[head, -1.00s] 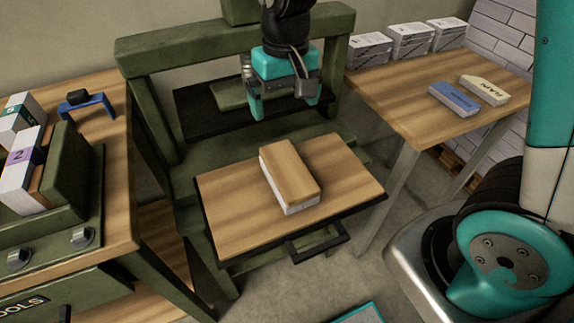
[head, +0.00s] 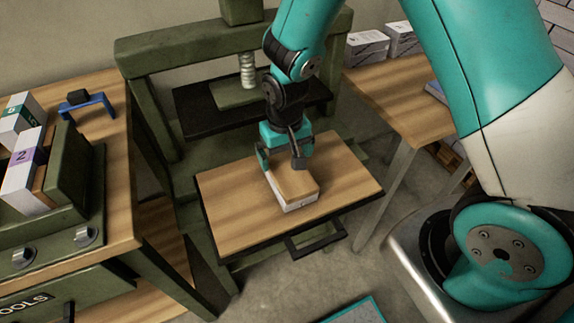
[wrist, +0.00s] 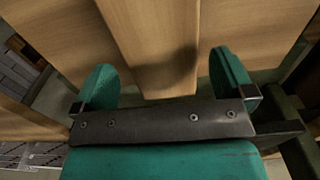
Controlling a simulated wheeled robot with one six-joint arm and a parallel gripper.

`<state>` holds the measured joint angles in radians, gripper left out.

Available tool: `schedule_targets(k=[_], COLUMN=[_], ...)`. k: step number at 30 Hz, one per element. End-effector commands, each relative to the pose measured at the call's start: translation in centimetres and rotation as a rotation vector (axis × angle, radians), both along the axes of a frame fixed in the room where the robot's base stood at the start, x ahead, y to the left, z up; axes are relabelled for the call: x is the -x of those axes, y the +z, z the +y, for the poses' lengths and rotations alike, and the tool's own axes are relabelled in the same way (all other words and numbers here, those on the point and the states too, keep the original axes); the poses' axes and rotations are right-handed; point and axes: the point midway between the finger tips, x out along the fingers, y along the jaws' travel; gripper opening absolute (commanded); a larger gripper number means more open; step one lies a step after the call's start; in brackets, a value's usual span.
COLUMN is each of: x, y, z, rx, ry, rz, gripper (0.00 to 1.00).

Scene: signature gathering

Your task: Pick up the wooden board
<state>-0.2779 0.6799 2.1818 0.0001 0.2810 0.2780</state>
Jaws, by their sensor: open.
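The wooden board (head: 293,184) is a small light-brown slab lying on top of a white paper block (head: 301,203). Both rest on the wooden pull-out tray (head: 230,217) of the green press. My gripper (head: 282,164) is low over the far end of the board, with a finger at each side. In the wrist view, the board (wrist: 152,40) runs between the two green fingertips of my gripper (wrist: 165,75), with a gap on both sides. My gripper is open and holds nothing. The far end of the board is partly hidden by my gripper in the head view.
The green press (head: 155,120) stands behind the tray, with its dark plate (head: 195,107) above and beyond my gripper. A left bench (head: 118,190) holds a green clamp with blocks and a blue bracket (head: 92,104). A right table (head: 395,105) holds paper stacks (head: 366,46).

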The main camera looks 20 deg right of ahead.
Motion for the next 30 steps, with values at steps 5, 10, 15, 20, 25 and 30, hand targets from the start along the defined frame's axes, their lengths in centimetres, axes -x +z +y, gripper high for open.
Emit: schedule_targets(k=[5,10,15,20,25,30], x=[0.0,0.0,0.0,0.0,0.0,-0.1], y=[-2.2,-2.5,-2.5,-2.5,-2.5,-1.9], z=[-0.1,0.0,0.0,0.0,0.0,0.0], rx=[0.000,-0.001,-0.001,-0.001,-0.001,-0.001], ry=[0.000,0.000,0.000,0.000,0.000,0.000], rz=[0.001,-0.002,-0.002,-0.002,-0.002,-0.003], gripper=[1.00,1.00,0.84,0.56,0.56,0.56])
